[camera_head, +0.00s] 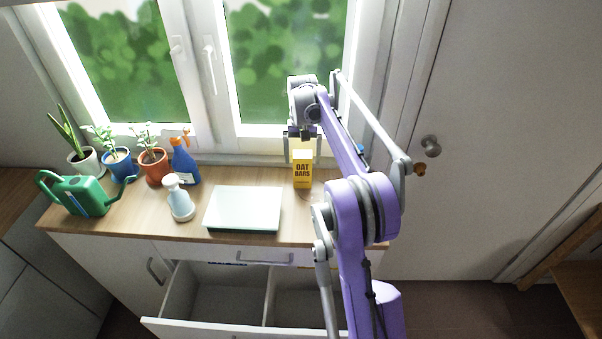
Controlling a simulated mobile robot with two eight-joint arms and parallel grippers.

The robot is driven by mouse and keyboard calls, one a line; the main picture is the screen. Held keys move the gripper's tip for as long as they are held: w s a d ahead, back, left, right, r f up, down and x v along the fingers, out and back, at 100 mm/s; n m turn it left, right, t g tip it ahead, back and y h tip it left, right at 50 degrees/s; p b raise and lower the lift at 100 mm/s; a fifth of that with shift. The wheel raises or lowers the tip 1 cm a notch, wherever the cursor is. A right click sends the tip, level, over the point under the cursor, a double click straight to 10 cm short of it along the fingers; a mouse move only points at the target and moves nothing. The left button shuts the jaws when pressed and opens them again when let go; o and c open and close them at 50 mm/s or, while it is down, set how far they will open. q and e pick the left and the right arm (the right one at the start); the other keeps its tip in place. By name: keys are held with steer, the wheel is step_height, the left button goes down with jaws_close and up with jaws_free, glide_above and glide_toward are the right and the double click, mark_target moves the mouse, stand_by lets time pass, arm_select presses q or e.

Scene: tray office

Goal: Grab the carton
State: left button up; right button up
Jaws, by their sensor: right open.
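The carton (302,175) is a yellow box marked "OAT BARS". It stands upright on the wooden counter, near the back and right of the white tray-like slab. My right gripper (302,150) hangs down over the carton from above, its grey fingers apart on either side of the carton's top. The gripper is open; whether a finger touches the carton I cannot tell. My purple right arm covers the counter to the right of the carton. My left gripper is not in view.
A flat white slab (243,208) lies left of the carton. An open drawer (222,305) juts out below the counter (140,212). Windows stand behind.

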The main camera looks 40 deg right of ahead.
mark_target(302, 169)
step_height(302, 169, down, 6)
steer(key=shift+w+d+r, duration=0.1)
stand_by(0.4)
